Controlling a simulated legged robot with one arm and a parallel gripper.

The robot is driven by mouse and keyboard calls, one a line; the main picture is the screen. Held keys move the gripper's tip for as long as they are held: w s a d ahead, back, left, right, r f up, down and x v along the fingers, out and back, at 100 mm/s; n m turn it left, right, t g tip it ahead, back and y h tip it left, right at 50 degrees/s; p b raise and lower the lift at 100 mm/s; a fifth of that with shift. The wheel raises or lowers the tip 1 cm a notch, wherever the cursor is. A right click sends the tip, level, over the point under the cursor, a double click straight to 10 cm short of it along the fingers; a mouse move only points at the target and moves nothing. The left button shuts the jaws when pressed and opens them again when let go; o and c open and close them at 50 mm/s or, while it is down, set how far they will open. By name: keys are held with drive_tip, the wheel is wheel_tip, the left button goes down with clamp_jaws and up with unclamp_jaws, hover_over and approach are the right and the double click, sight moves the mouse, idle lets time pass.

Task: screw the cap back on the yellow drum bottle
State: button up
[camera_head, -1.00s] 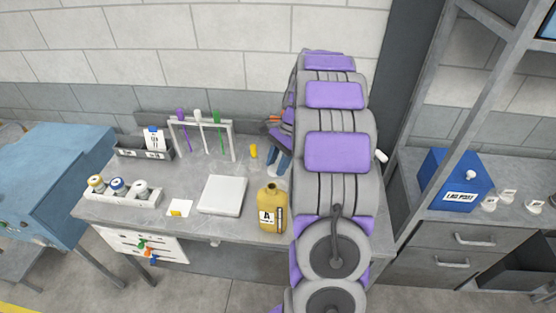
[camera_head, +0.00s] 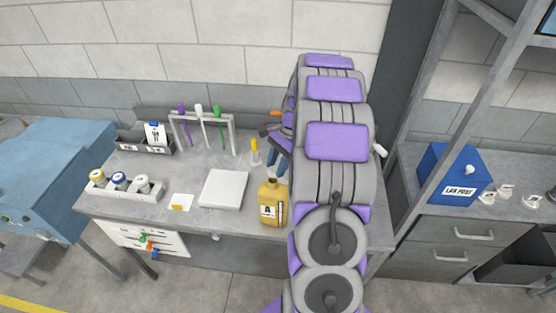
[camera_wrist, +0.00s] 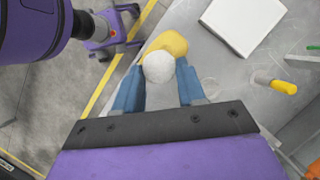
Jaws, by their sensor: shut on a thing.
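The yellow drum bottle (camera_head: 267,212), with a white "A" label, stands upright near the bench's front edge. My gripper (camera_head: 275,172) is at the bottle's top in the head view, partly hidden by my arm. In the wrist view, its blue fingers (camera_wrist: 158,88) are shut on a pale round cap (camera_wrist: 159,67). The cap overlaps the bottle's yellow shoulder (camera_wrist: 174,42) in that view. The bottle's mouth is hidden, and I cannot tell whether the cap touches it.
A white square plate (camera_head: 224,189) lies left of the bottle. A yellow-handled tool (camera_head: 255,152) stands behind it. My arm covers the bench's right part.

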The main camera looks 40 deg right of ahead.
sight(274, 175)
drive_tip(key=shift+f, duration=0.5)
drive_tip(key=shift+d+f, duration=0.2)
drive_tip(key=shift+f, duration=0.75)
drive_tip(key=shift+s+a+f+p, duration=0.15)
drive_tip(key=shift+a+p, duration=0.3)
drive_tip(key=shift+a, duration=0.5)
drive_tip(key=shift+c, duration=0.3)
idle(0.5)
drive_tip(key=shift+f, duration=0.15)
drive_tip(key=shift+c, duration=0.5)
drive_tip(key=shift+s+f, duration=0.1)
drive_tip(key=shift+s+f, duration=0.1)
drive_tip(key=shift+f, duration=0.25)
clamp_jaws()
drive_tip(key=shift+r, duration=0.15)
